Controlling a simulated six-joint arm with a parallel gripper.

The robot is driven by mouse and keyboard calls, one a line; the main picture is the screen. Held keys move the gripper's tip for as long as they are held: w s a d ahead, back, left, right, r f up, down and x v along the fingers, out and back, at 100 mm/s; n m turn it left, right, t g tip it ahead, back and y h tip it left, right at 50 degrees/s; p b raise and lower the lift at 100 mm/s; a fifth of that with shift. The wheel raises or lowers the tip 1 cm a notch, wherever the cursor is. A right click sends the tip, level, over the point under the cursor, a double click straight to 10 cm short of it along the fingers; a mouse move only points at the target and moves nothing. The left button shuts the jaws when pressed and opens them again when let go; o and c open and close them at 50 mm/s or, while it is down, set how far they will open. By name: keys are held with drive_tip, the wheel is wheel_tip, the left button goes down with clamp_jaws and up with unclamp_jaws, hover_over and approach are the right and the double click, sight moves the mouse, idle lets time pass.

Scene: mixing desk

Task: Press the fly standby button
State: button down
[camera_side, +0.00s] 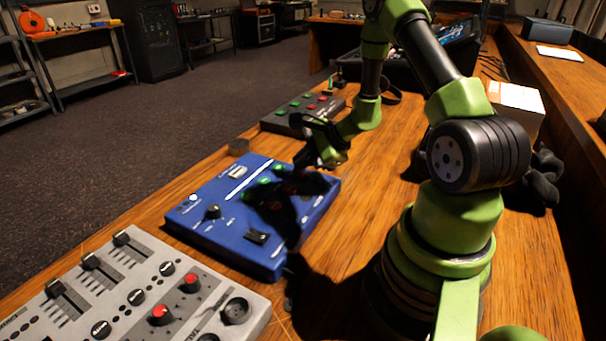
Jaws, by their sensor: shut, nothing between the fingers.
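A blue control box (232,230) lies on the wooden desk, left of my arm. It has a column of green buttons (264,181), with dark reddish buttons beside them in my arm's shadow. A dark panel (285,123) with green buttons (308,96) and red buttons (312,107) lies farther back. The labels are too small to read, so I cannot tell which button is fly standby. My gripper (304,160) is shut and empty. It hangs above the far right end of the blue box, in front of the dark panel, and hides part of both.
A grey mixer (150,300) with sliders and red knobs fills the near left. A white-topped box (516,98) and dark objects (543,178) stand behind my arm at right.

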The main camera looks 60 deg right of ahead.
sight(304, 176)
drive_tip(key=shift+f, duration=0.1)
drive_tip(key=shift+f, duration=0.3)
drive_tip(key=shift+f, duration=0.35)
idle(0.8)
drive_tip(key=shift+r, duration=0.8)
drive_tip(key=shift+r, duration=2.5)
